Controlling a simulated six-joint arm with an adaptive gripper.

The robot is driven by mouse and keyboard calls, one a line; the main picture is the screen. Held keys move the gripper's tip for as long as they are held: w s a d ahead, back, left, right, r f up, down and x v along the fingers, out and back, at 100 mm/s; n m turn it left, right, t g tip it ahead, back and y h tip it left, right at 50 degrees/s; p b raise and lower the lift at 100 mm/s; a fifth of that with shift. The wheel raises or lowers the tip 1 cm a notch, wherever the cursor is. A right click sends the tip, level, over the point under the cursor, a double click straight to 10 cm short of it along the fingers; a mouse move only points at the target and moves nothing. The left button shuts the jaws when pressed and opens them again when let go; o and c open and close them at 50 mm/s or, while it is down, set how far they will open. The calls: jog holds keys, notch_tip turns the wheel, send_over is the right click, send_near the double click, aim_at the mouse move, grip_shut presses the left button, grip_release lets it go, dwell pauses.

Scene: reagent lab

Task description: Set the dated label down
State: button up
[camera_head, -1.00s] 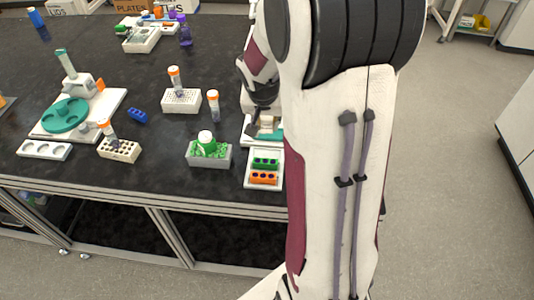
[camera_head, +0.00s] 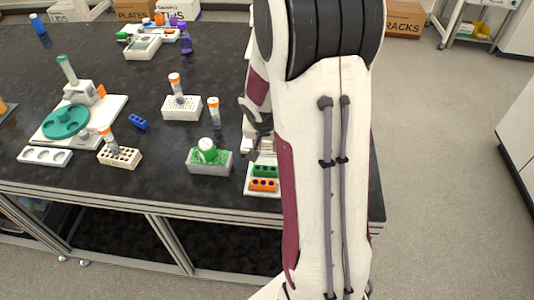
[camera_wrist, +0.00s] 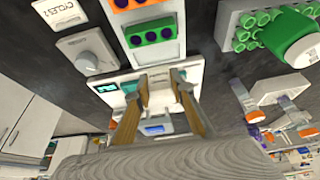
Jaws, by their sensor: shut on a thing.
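My gripper (camera_head: 257,140) hangs over the right part of the dark bench, behind the white tray. In the wrist view its two fingers (camera_wrist: 160,80) are close together, shut on a small pale thing (camera_wrist: 160,94) that I take to be the label. It merges with the white device behind it, and no date can be read. In the head view the label cannot be made out and my arm hides much of this area.
A white tray (camera_head: 250,188) with green (camera_head: 265,171) and orange blocks (camera_head: 263,185) is just in front. A grey rack (camera_head: 209,168) with a green bottle (camera_head: 207,150) stands to its left. A knobbed device (camera_wrist: 87,52) and a "CYCLES: 2" card (camera_wrist: 60,12) are near the tray.

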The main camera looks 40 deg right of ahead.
aim_at(267, 152)
jog(key=shift+f, duration=0.1)
jog(key=shift+f, duration=1.95)
jog(key=shift+f, duration=0.2)
jog(key=o, duration=0.8)
jog(key=shift+c, duration=0.2)
jog(key=shift+r, duration=0.2)
jog(key=shift+s+a+r, duration=0.1)
jog(key=shift+s+r, duration=0.05)
jog(key=shift+r, duration=0.4)
jog(key=v, duration=1)
jog(key=shift+a+r, duration=0.2)
jog(key=shift+r, duration=0.15)
